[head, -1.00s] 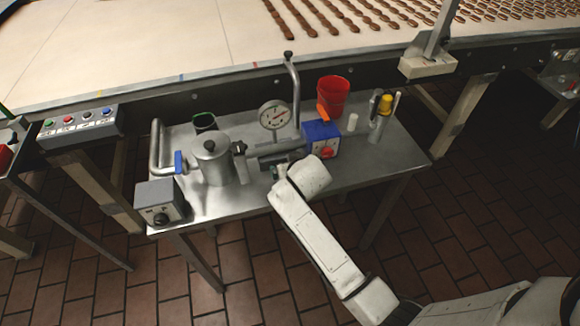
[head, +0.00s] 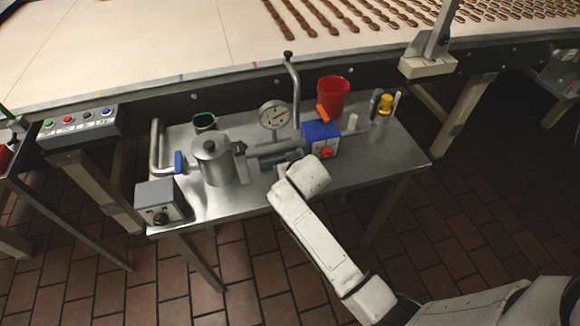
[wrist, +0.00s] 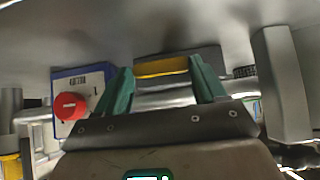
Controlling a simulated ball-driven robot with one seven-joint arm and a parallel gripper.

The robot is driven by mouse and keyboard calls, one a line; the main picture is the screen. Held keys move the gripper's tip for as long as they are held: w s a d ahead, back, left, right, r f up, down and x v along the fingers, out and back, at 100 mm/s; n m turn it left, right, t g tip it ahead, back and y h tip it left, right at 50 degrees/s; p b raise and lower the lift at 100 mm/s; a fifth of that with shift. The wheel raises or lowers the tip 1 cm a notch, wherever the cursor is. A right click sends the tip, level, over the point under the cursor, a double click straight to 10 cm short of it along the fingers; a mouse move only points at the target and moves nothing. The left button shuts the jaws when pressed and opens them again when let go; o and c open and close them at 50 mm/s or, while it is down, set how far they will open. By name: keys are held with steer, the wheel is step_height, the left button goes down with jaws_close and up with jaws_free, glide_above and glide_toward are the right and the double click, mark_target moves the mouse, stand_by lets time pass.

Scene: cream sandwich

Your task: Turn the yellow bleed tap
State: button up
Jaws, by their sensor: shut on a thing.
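The yellow bleed tap (wrist: 162,68) shows as a short yellow bar between the green fingers of my gripper (wrist: 160,74) in the wrist view. The fingers are shut on it, one at each end. In the head view my gripper (head: 284,164) is at the front of the metal pipework, below the round gauge (head: 273,115). My own wrist hides the tap there, so its angle is hard to tell. The blue box (head: 320,139) with a red knob (head: 327,152) stands just right of my gripper; the wrist view shows the box (wrist: 95,83) at left.
A lidded metal pot (head: 213,163) and a grey control box (head: 160,202) stand left on the steel table (head: 245,202). A red cup (head: 333,95) and a yellow-topped container (head: 384,104) stand right. The conveyor (head: 150,45) runs behind.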

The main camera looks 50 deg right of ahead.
steer(key=shift+a, duration=0.1)
steer(key=shift+w+a+r+n+g+h+b, duration=0.1)
steer(key=shift+w+n+g+h+b, duration=0.15)
steer(key=shift+h, duration=0.2)
steer(key=shift+a+n+g+h+b, duration=0.1)
steer(key=shift+n+g+h, duration=0.25)
steer(key=shift+h, duration=0.1)
steer(key=n+h+b, duration=0.1)
steer(key=a+g+h+b, duration=0.1)
steer(key=h+b, duration=0.1)
steer(key=shift+w+n, duration=0.3)
steer(key=shift+n, duration=0.1)
steer(key=n+h+b, duration=0.1)
steer(key=g+h+b, duration=0.1)
steer(key=b, duration=0.1)
steer(key=a+n+h+b, duration=0.1)
steer(key=shift+w+n+g+h, duration=0.3)
steer(key=shift+h, duration=0.1)
steer(key=shift+w+a+n+h+b, duration=0.2)
steer(key=shift+n+h+b, duration=0.5)
steer(key=shift+b, duration=0.5)
steer(key=shift+r, duration=0.1)
steer(key=o, duration=1)
steer(key=shift+o, duration=0.2)
